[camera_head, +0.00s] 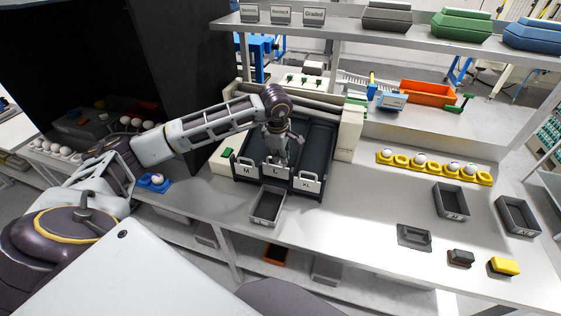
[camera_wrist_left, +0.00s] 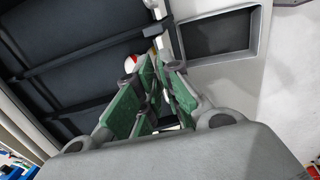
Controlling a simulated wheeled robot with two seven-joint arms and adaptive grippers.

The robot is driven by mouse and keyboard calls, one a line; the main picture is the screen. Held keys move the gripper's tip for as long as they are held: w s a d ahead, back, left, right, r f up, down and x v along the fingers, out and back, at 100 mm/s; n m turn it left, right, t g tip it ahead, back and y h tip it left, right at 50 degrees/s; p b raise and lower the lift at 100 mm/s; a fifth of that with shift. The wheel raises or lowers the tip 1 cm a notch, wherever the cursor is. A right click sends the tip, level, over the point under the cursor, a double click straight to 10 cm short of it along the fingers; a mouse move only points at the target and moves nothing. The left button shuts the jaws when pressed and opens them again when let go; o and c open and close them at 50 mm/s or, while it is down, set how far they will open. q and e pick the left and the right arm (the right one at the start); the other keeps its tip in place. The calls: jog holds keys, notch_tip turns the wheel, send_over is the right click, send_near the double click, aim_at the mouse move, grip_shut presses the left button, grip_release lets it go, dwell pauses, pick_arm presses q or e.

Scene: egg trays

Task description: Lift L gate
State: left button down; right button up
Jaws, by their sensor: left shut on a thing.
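The L gate (camera_head: 276,172) is a white plate marked L at the front of a dark sorting lane, between the M gate (camera_head: 246,171) and the XL gate (camera_head: 307,184). My left gripper (camera_head: 286,158) reaches down over the lanes, right at the top of the L gate. In the left wrist view its green-padded fingers (camera_wrist_left: 165,70) are close together at the upper edge of the gate (camera_wrist_left: 158,32). The fingers hide the held part. A red and white object (camera_wrist_left: 131,64) shows beside the fingertips. My right gripper is not in view.
A grey tray (camera_head: 266,207) stands in front of the lanes. A blue holder (camera_head: 146,186) with an egg is at left. A yellow egg rack (camera_head: 402,163) and two grey trays (camera_head: 452,202) (camera_head: 517,216) are at right. A shelf (camera_head: 350,30) overhangs the back.

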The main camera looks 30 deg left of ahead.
pick_arm(q)
notch_tip(320, 180, up, 2)
jog(key=shift+r, duration=0.1)
jog(key=c, duration=1.6)
grip_release()
jog(key=shift+f, duration=0.2)
jog(key=shift+o, duration=0.2)
jog(key=shift+r, duration=0.15)
notch_tip(320, 180, up, 12)
jog(key=s, duration=0.2)
jog(key=shift+d+f, duration=0.2)
jog(key=shift+d, duration=0.1)
jog(key=shift+s, duration=0.1)
